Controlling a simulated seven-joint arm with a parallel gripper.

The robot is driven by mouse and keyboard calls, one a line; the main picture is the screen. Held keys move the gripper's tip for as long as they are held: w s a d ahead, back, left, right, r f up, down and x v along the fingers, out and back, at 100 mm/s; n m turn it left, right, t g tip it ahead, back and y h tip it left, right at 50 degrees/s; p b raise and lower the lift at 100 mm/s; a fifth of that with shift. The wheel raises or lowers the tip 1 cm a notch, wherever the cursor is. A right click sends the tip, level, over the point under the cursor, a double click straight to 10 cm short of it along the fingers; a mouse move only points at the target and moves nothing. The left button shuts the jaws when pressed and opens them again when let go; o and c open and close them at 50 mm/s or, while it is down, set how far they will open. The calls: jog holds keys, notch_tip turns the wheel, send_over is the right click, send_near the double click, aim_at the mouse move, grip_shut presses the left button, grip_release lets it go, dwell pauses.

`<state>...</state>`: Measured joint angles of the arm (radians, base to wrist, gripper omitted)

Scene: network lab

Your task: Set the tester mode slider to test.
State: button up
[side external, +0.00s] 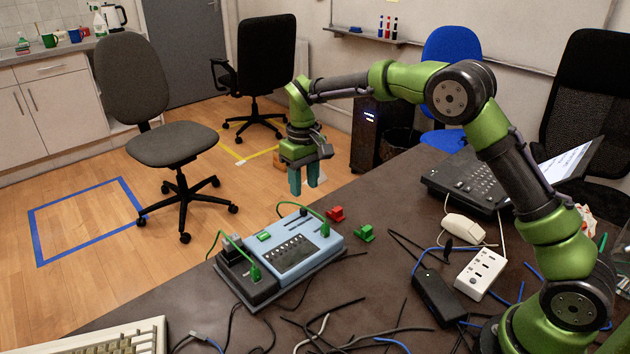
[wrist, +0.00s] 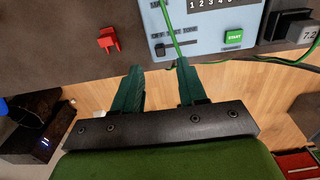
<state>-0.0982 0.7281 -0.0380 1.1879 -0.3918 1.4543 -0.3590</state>
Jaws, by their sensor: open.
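The tester (side external: 322,246) is a light blue-grey box with a dark left section, lying on the dark table. In the wrist view its panel (wrist: 205,52) fills the upper middle. In the side view I cannot clearly make out the slider. My gripper (side external: 303,187) hangs above and behind the tester's far edge, fingers down, apart from it. In the wrist view the teal fingers (wrist: 159,70) are spread, with nothing between them.
A green START button (wrist: 234,37) is right of the slider. Green cables arch over the tester. Red (side external: 335,214) and green (side external: 365,233) plugs lie beside it. Loose cables, a white power strip (side external: 480,273), a mouse (side external: 463,228) and a keyboard (side external: 110,340) are around it.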

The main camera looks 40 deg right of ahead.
aim_at(305, 209)
notch_tip(305, 209, down, 7)
jog(key=shift+r, duration=0.1)
dwell(0.3)
grip_shut()
